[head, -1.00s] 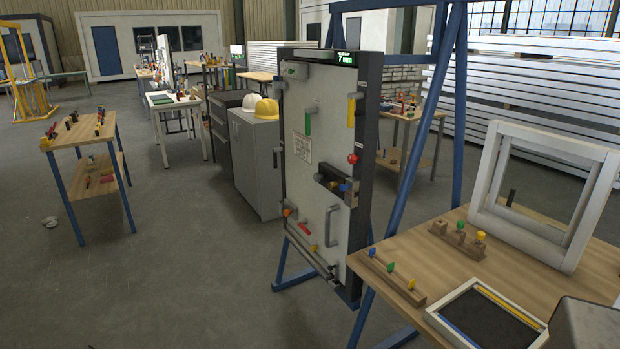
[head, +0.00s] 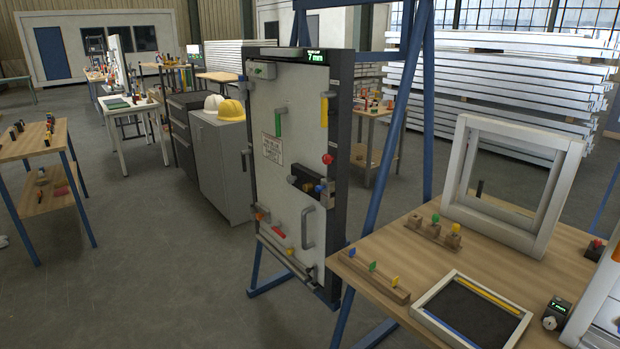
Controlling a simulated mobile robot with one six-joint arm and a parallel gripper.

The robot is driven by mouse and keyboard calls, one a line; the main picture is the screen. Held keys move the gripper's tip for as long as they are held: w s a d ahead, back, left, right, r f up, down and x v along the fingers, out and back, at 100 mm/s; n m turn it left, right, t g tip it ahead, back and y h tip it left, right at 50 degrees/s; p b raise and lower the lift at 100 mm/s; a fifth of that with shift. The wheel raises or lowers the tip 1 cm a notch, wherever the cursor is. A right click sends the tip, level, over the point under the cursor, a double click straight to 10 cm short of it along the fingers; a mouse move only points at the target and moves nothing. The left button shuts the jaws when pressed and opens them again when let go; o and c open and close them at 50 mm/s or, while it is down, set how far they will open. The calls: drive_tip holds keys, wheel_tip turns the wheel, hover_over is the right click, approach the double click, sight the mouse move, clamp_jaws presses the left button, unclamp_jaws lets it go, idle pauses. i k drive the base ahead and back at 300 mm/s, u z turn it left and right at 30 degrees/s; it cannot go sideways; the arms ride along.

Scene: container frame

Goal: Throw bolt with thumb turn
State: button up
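An upright light grey door panel (head: 270,180) stands in a dark frame (head: 341,120) on blue legs, at the middle of the head view. Its right side bears a yellow piece (head: 324,111), a red knob (head: 328,159) and a dark lock block (head: 303,178) with blue and yellow knobs. A green handle (head: 278,122), a grey pull handle (head: 308,228) and small red, orange and yellow parts are also on it. I cannot tell which part is the thumb turn, or whether a bolt is thrown. My gripper is not in view.
A grey cabinet (head: 223,165) stands behind the panel. The floor (head: 150,270) at front left is clear.

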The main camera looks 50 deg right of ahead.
sight(289, 178)
drive_tip(key=z, duration=4.75)
drive_tip(key=i, duration=0.1)
drive_tip(key=u, duration=3.4)
drive_tip(key=k, duration=0.9)
drive_tip(key=u, duration=0.2)
drive_tip(key=i, duration=0.8)
drive_tip(key=z, duration=0.05)
